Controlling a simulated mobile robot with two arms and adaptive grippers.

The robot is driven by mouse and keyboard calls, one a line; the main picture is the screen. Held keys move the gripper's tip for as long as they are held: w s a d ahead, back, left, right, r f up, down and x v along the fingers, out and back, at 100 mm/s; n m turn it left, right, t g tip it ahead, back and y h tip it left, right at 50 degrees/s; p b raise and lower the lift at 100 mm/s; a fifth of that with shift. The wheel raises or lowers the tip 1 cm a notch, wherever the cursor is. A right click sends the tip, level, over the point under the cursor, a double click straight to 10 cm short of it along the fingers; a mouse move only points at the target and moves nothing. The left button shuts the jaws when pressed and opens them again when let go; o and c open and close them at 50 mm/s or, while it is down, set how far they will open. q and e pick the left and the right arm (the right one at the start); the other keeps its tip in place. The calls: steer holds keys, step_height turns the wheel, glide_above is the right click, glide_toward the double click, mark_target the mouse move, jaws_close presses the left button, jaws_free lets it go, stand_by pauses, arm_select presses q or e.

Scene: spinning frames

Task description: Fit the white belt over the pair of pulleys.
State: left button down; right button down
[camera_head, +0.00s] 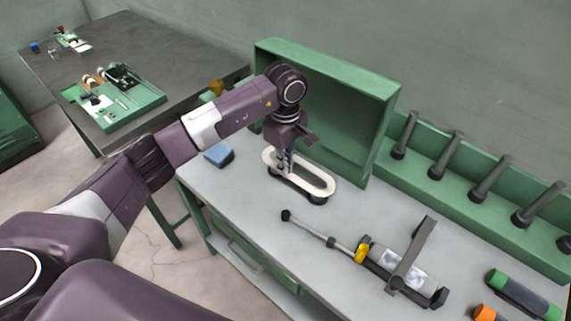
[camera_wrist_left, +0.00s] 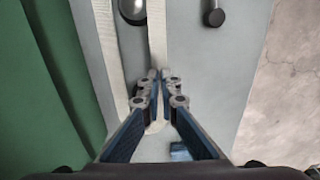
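The white belt (camera_head: 328,180) is a long flat loop above the grey table, below the green open case. A dark pulley (camera_head: 318,201) shows at the belt's right end; dark parts under its left end are mostly hidden by my gripper. In the left wrist view the belt (camera_wrist_left: 158,35) has two long runs, with a dark round pulley (camera_wrist_left: 132,9) between them at the far end. I cannot tell whether the belt is seated. My left gripper (camera_head: 283,168) points down at the belt's left part; its fingertips (camera_wrist_left: 158,77) are closed about one run. My right gripper is out of view.
The green case (camera_head: 335,115) stands close behind the belt. A blue block (camera_head: 218,155) lies to the left. A syringe-like tool (camera_head: 400,270) with a long rod lies in front and to the right. A green rack (camera_head: 470,205) holds several dark pegs.

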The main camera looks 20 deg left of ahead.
mark_target(285, 186)
arm_select(q)
steer(key=shift+f+b, duration=1.6)
steer(key=shift+f, duration=0.45)
steer(key=shift+f+b, duration=0.35)
steer(key=shift+b, duration=0.05)
steer(key=c, duration=2.1)
jaws_free()
step_height(285, 186, up, 12)
steer(key=shift+r, duration=0.1)
